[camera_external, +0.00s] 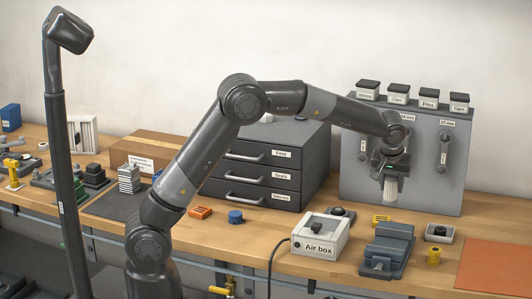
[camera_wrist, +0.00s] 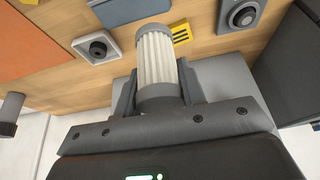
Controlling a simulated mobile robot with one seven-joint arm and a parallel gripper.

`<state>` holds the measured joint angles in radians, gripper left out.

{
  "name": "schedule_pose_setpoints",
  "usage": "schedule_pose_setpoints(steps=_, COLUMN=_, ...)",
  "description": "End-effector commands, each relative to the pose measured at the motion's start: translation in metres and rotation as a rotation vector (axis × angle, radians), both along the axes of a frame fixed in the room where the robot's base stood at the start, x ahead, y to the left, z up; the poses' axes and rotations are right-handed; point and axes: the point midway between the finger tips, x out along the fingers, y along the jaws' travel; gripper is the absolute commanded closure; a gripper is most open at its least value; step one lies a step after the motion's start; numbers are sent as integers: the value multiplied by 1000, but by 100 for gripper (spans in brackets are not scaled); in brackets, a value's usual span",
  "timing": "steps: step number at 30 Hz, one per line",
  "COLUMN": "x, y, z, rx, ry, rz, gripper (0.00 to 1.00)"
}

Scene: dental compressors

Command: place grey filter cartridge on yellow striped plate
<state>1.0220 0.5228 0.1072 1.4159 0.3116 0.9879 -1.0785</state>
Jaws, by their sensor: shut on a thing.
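My gripper (camera_external: 389,172) is shut on the grey filter cartridge (camera_external: 390,189), a pleated off-white cylinder with grey end caps. It hangs roughly upright above the bench, in front of the grey upright panel. In the wrist view, the cartridge (camera_wrist: 157,58) sits between the two fingers of my gripper (camera_wrist: 158,92), its far end pointing at the bench. The yellow striped plate (camera_wrist: 181,33) is small, with dark stripes, and lies just right of the cartridge's far end in that view. In the external view the plate (camera_external: 379,219) lies on the bench below the gripper, apart from the cartridge.
A blue-grey vise (camera_external: 388,252) stands in front of the plate, with the white air box (camera_external: 319,237) to its left. A square block with a black knob (camera_external: 439,233), a yellow cylinder (camera_external: 434,257) and an orange mat (camera_external: 495,265) are right. The grey panel (camera_external: 430,190) stands close behind.

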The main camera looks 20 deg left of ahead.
Motion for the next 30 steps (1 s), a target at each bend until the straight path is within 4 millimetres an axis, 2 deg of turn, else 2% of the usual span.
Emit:
schedule_pose_setpoints(steps=5, x=20, y=4, z=-13, rx=2, ry=0, rz=5, gripper=88)
schedule_pose_setpoints(steps=12, x=71, y=25, z=-46, rx=1, ry=1, rz=7, gripper=88)
schedule_pose_setpoints(steps=18, x=102, y=36, z=-66, rx=1, ry=0, rz=4, gripper=88)
schedule_pose_setpoints(steps=24, x=109, y=38, z=-75, rx=1, ry=0, rz=2, gripper=88)
schedule_pose_setpoints(steps=30, x=109, y=38, z=-102, rx=1, ry=1, rz=2, gripper=88)
